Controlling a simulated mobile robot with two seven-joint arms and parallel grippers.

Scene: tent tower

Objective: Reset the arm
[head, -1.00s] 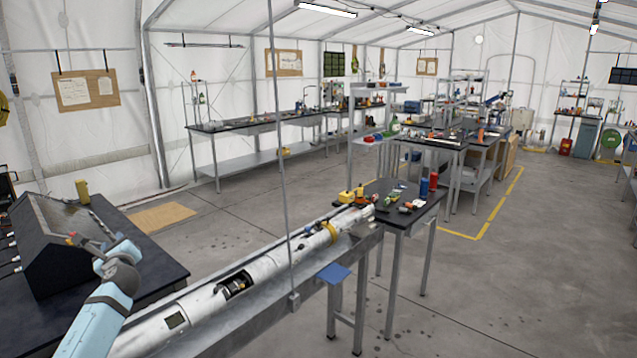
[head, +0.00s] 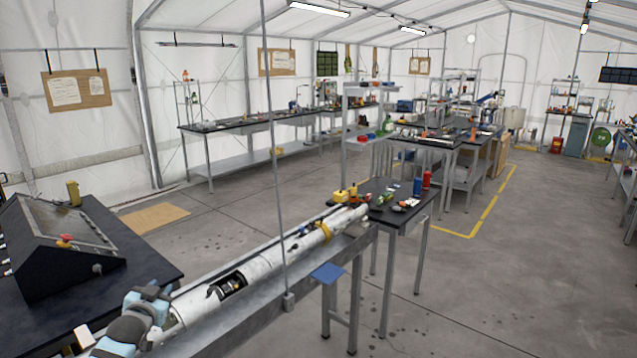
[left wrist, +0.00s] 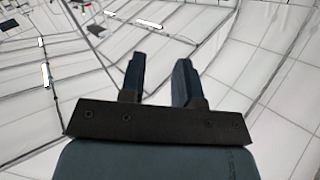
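My left arm (head: 135,325) is at the bottom left of the head view, in front of the near end of a long white cylinder (head: 195,308). My left gripper (left wrist: 160,62) shows in the left wrist view. Its two dark fingers stand apart with nothing between them. Behind them are only the white tent walls and frame lines, with no object close to the fingertips. My right gripper is not in view.
A dark console (head: 60,225) with a red button (head: 65,239) stands on the left black table (head: 150,270). The white cylinder lies along a grey bench (head: 250,325). A small black table (head: 405,222) holds several items. The floor right of it is open.

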